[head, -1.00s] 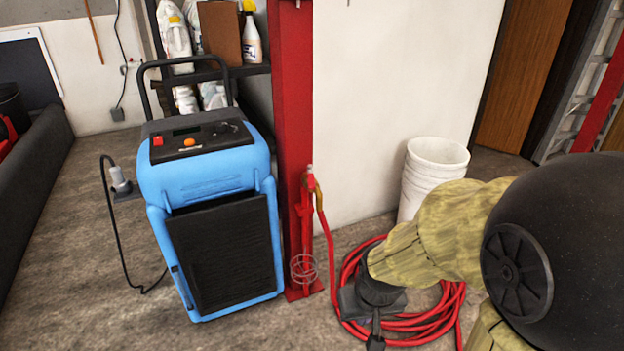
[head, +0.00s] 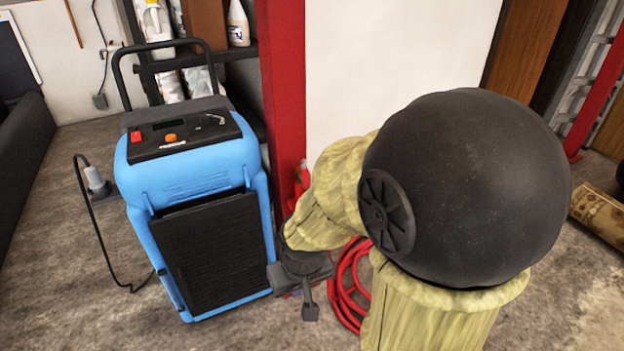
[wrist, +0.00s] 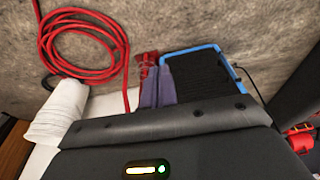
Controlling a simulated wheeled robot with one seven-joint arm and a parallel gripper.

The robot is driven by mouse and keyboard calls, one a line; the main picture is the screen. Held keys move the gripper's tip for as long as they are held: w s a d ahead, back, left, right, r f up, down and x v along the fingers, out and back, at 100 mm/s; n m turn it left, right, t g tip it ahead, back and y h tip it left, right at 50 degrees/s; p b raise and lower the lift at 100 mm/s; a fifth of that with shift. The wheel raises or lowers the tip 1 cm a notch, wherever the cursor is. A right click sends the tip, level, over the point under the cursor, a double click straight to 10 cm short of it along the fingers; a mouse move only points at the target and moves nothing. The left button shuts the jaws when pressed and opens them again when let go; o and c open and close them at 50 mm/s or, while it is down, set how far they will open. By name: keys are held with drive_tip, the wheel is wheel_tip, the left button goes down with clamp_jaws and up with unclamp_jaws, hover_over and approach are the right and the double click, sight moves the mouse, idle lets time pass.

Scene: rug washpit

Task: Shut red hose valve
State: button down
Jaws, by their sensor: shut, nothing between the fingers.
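The red hose valve stands at the foot of the red post (head: 283,80). In the head view only a bit of its red top (head: 302,174) shows; my arm hides the rest. The red hose (head: 345,285) lies coiled on the floor below and also shows in the wrist view (wrist: 80,12). My gripper (head: 310,305) is shut and empty, pointing down low in front of the post. In the wrist view its two fingers (wrist: 157,78) are together, with red parts (wrist: 148,60) just beyond them. I cannot tell whether they touch.
A blue machine (head: 190,185) with a black front stands close left of my gripper. A rolled rug (head: 600,212) lies at the right. Open floor shows at the lower right.

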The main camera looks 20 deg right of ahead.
drive_tip(key=shift+s, duration=0.1)
drive_tip(key=w+d+r+m+t+p, duration=0.1)
drive_tip(key=w+d+m+t+p, duration=0.45)
drive_tip(key=w+d, duration=1.2)
drive_tip(key=s+d+r+m+t+y+p, duration=0.2)
drive_tip(key=d+m+t+y, duration=0.5)
drive_tip(key=d+t, duration=0.1)
drive_tip(key=shift+s+y, duration=0.25)
drive_tip(key=shift+y, duration=0.15)
drive_tip(key=shift+w, duration=0.1)
